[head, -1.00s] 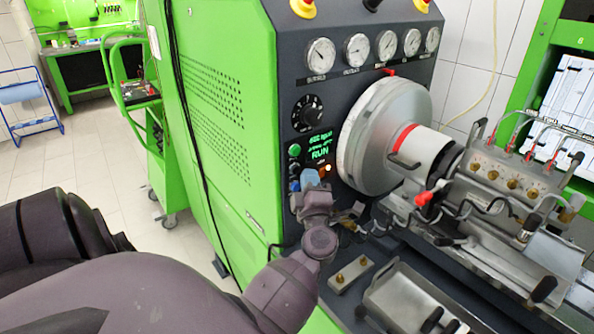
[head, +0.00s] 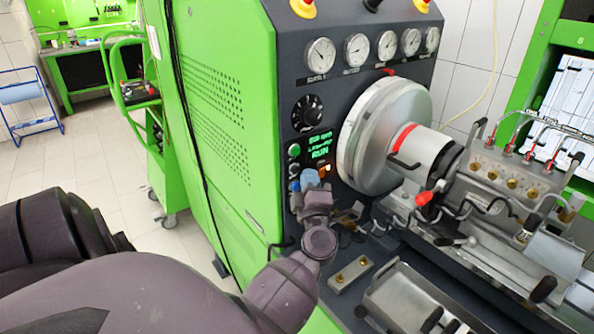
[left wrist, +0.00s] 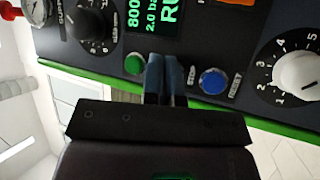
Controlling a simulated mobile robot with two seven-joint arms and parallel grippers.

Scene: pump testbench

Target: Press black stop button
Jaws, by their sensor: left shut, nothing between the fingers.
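The green test bench's dark control panel (head: 330,95) carries a column of small buttons. In the left wrist view a green button (left wrist: 134,64) is left of my left gripper (left wrist: 166,66), and a blue button (left wrist: 214,81) is right of it. A STOP label (left wrist: 191,76) shows just right of the fingers. The black stop button cannot be made out in the left wrist view; the fingers seem to cover it. My left gripper (head: 311,178), with blue fingertips, is shut and empty, close to the panel. Whether it touches the panel cannot be told. My right gripper is not in view.
The green-lit display (head: 320,146) reads RUN. A black knob (head: 307,113) sits above it, gauges (head: 357,50) higher up. A large metal disc (head: 375,135) and pump (head: 510,180) stand right of the panel. A white knob (left wrist: 298,72) is right of the blue button.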

